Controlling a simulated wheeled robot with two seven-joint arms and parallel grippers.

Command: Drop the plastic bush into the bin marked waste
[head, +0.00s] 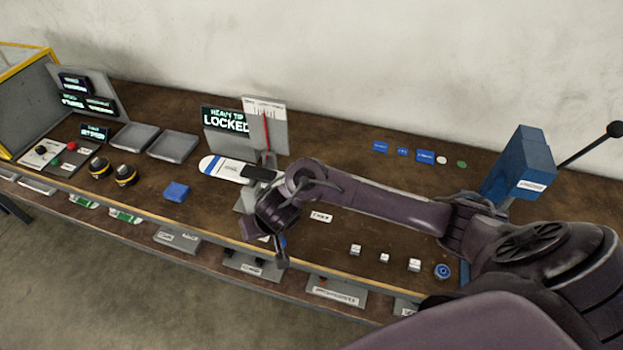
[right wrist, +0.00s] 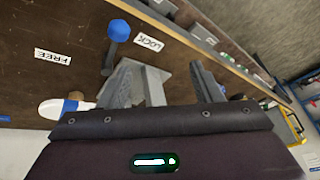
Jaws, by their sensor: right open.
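My right gripper (head: 268,238) hangs over the front edge of the bench, near the middle. In the right wrist view its two fingers (right wrist: 162,72) stand apart, with nothing held between them. A lever with a blue knob (right wrist: 122,30) is close beside the fingers, between the FREE label (right wrist: 52,57) and the LOCK label (right wrist: 148,43). I cannot surely pick out the plastic bush; a round blue ring-like piece (head: 442,271) lies right of several small pale blocks (head: 384,257). Labelled grey bins (head: 338,291) line the front edge; their words are too small to read. My left gripper is out of view.
A locked-status screen (head: 226,121) and a gauge panel (head: 267,112) stand behind my gripper. A tall blue device (head: 522,162) with a black-knobbed lever stands right.

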